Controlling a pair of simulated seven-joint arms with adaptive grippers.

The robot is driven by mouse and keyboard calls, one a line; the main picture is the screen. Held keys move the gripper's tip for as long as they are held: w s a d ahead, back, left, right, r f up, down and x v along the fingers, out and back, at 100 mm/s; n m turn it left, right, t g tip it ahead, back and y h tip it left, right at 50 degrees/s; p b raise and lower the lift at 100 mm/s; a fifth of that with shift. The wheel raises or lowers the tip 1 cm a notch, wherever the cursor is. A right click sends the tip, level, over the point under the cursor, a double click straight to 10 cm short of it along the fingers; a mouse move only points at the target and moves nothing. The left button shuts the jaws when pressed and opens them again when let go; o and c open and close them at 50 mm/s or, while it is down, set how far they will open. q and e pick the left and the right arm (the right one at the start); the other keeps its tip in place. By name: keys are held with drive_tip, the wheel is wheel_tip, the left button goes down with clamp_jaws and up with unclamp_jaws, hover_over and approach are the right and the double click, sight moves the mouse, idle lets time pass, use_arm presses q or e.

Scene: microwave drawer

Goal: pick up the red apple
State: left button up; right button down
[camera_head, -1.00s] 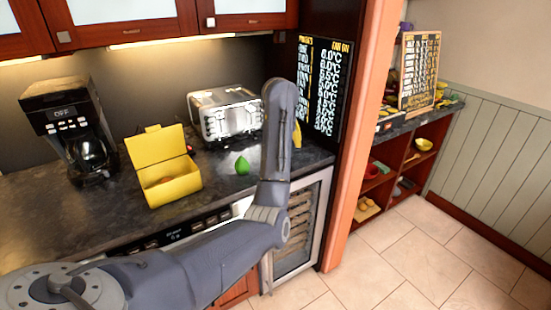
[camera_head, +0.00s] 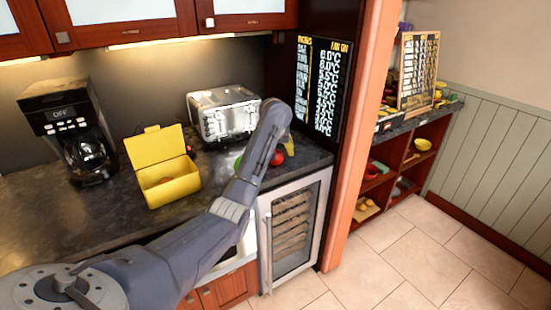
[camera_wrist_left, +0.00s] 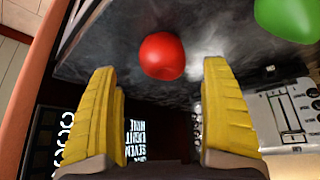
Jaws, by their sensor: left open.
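The red apple (camera_head: 277,158) sits on the dark countertop near its right end in the head view, partly hidden by my left arm. In the left wrist view the apple (camera_wrist_left: 162,56) lies whole and upright on the counter. My left gripper (camera_head: 289,146) is beside the apple in the head view, mostly hidden by its own wrist. In the left wrist view its yellow fingers (camera_wrist_left: 160,68) are wide apart and empty. The apple shows between and beyond the fingertips, with no visible contact. My right gripper is not in view.
A green fruit (camera_head: 238,164) lies left of the apple, close to my arm. A toaster (camera_head: 222,113) stands behind it. A yellow open box (camera_head: 172,190) and a coffee maker (camera_head: 70,130) stand further left. A dark price board (camera_head: 322,85) is at the right.

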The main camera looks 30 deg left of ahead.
use_arm(q)
drive_tip(key=shift+x, duration=2.8)
drive_tip(key=shift+a, duration=0.15)
drive_tip(key=shift+s, duration=0.1)
drive_tip(key=c, duration=1.5)
drive_tip(key=shift+c, duration=0.2)
drive_tip(key=shift+r, duration=0.15)
